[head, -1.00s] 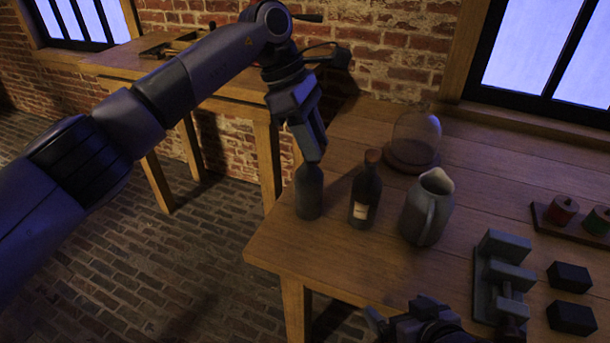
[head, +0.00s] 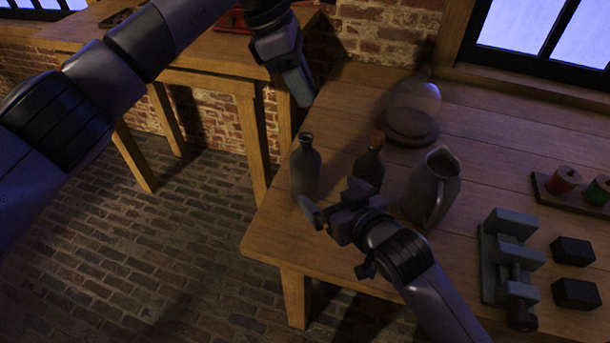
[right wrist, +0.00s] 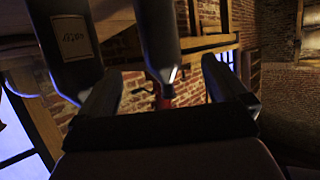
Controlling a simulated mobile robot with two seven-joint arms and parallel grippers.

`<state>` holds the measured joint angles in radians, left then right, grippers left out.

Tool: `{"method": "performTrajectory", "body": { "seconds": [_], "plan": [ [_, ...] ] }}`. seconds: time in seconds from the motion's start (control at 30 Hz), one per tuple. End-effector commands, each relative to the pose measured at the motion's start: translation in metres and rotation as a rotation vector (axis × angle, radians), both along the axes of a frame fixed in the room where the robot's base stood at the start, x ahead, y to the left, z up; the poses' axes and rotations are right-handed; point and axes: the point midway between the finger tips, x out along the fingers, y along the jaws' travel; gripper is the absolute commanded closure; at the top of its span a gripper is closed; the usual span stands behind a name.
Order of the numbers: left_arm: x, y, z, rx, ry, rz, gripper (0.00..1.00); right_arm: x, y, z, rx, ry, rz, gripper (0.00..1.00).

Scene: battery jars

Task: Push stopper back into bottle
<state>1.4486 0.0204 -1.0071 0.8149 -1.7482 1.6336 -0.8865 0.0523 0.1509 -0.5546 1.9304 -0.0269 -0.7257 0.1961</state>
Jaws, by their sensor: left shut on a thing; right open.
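The dark bottle without a stopper (head: 305,172) stands upright near the table's left edge, its mouth bare. My left gripper (head: 303,101) is above the bottle's neck, apart from it, and shut. What it holds is hidden between the fingers; the bare mouth below fits the stopper. My right gripper (head: 318,208) is open, low at the front of the bottle. In the right wrist view the bottle (right wrist: 158,40) shows between the spread fingers (right wrist: 162,92). I cannot tell whether they touch it.
A second bottle with a cork (head: 376,138) stands just right, partly behind my right gripper; its label shows in the right wrist view (right wrist: 73,38). A grey jug (head: 432,188), a glass dome (head: 412,105), a grey vise (head: 512,262) and dark blocks (head: 573,251) stand further right.

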Motion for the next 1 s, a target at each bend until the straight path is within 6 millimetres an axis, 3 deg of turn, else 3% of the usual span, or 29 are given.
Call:
{"method": "performTrajectory", "body": {
  "seconds": [0.17, 1.0],
  "plan": [
    [0.0, 0.0, 0.0, 0.0, 0.0, 0.0, 0.97, 0.009, 0.004, -0.003, 0.002, -0.001, 0.0, 0.0],
    [0.0, 0.0, 0.0, 0.0, 0.001, 0.0, 0.97, 0.091, 0.046, -0.042, 0.0, 0.0, 0.0, 0.0]
  ]
}}
